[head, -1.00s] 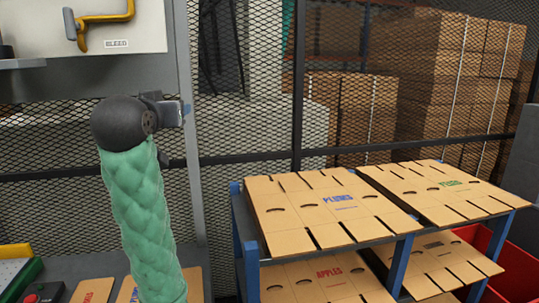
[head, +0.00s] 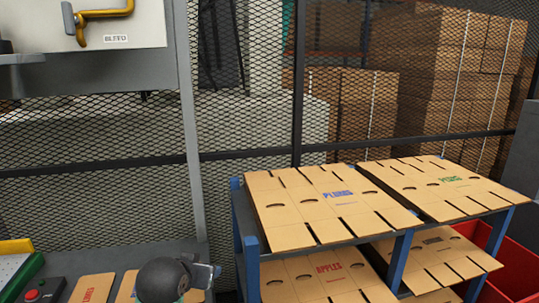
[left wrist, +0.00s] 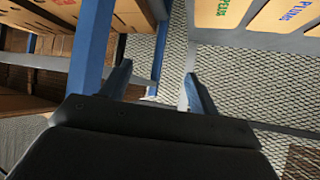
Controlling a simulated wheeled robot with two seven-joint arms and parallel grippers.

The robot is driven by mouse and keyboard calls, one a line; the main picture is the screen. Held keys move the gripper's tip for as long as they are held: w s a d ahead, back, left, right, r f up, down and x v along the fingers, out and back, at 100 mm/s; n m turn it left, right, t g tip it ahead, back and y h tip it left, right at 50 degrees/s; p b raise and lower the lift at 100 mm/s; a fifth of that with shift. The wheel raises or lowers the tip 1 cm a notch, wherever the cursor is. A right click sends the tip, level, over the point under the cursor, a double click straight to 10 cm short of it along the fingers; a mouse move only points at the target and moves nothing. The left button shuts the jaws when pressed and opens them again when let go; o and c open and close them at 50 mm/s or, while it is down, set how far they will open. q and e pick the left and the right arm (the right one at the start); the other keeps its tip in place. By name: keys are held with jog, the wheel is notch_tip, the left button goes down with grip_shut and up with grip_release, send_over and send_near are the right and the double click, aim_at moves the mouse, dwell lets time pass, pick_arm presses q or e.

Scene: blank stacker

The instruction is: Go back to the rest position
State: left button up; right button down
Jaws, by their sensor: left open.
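My left gripper (head: 212,272) shows low in the head view, with the dark round wrist beside it and only a little of the green-sleeved arm in frame. In the left wrist view the two fingers (left wrist: 158,88) stand apart with nothing between them, so it is open and empty. It is just left of the blue-framed shelf rack (head: 247,256). My right gripper is in neither view.
The rack holds flat cardboard blanks marked PLUMS (head: 330,205) and APPLES (head: 318,282). Other blanks (head: 92,289) lie at the lower left near a small control box (head: 40,291). A red bin (head: 518,262) is at the right. Mesh fencing (head: 100,190) stands behind.

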pick_arm(q)
jog(key=s+d+f+g, duration=0.1)
jog(key=s+f+g, duration=0.1)
jog(key=s+f, duration=0.65)
jog(key=s+f+g, duration=0.2)
jog(key=s+f, duration=0.4)
jog(key=f, duration=0.5)
jog(key=s+f+g, duration=0.2)
jog(key=s+f, duration=0.4)
jog(key=s, duration=0.3)
jog(key=s+f+g, duration=0.2)
jog(key=s+f, duration=0.4)
jog(key=s, duration=0.3)
jog(key=shift+s+f+g, duration=0.2)
jog(key=shift+f+g, duration=0.1)
